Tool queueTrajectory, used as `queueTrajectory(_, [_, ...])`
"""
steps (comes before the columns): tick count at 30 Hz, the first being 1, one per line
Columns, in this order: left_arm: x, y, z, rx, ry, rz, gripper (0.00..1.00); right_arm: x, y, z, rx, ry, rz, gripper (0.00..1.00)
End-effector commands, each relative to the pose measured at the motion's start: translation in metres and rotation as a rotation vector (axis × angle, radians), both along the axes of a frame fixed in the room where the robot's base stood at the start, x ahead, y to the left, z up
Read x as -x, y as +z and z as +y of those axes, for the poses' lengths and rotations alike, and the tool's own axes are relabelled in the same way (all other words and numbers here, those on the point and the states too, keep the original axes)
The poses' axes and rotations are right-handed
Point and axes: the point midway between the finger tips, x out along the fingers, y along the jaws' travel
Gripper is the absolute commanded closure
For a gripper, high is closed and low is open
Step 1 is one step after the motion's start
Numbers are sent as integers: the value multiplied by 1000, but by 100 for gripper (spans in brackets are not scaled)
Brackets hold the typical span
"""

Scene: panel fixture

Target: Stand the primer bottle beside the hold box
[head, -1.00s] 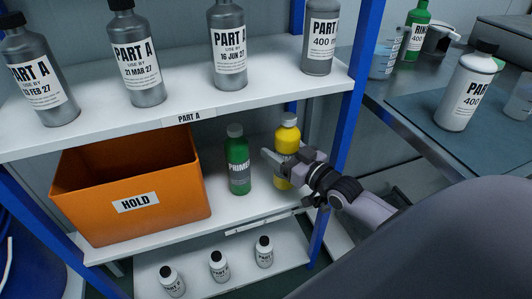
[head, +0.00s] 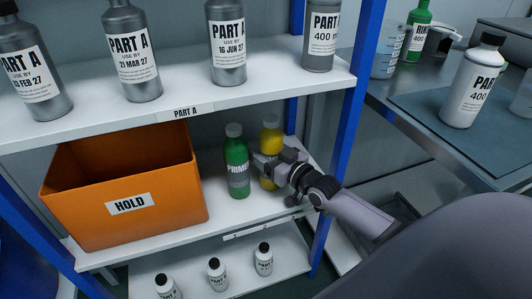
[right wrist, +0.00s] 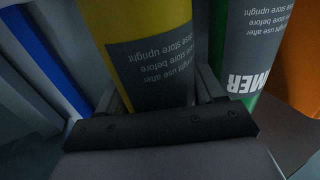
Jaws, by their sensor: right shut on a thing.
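The green bottle labelled PRIMER (head: 237,168) stands upright on the middle shelf, just right of the orange box labelled HOLD (head: 172,205). My right gripper (head: 266,165) is shut on a yellow bottle (head: 271,140) close to the right of the green one. In the right wrist view the yellow bottle (right wrist: 150,55) is between the fingers, with a grey label. The green bottle (right wrist: 250,50) is close beside it, and part of the orange box (right wrist: 303,60) shows at the edge. The yellow bottle looks upright; I cannot tell whether its base touches the shelf. My left gripper is not in view.
Several grey PART A bottles (head: 228,45) stand on the shelf above. Small white bottles (head: 217,273) stand on the shelf below. A blue upright (head: 342,135) stands right of my gripper. The bench (head: 440,150) at right holds more bottles.

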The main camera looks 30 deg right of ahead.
Motion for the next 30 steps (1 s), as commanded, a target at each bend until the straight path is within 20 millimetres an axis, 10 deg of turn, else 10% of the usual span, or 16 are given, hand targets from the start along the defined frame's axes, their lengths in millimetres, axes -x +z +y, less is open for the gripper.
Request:
queueTrajectory(4, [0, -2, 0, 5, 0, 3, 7, 0, -2, 0, 1, 0, -3, 76])
queueTrajectory(5, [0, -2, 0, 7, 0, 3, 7, 0, -3, 0, 1, 0, 0, 26])
queueTrajectory(6, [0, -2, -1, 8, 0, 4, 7, 0, -2, 0, 1, 0, 0, 22])
queueTrajectory(17, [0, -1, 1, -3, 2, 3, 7, 1, 2, 0, 1, 0, 1, 22])
queueTrajectory(30, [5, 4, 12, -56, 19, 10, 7, 59, 1, -9, 3, 1, 4, 22])
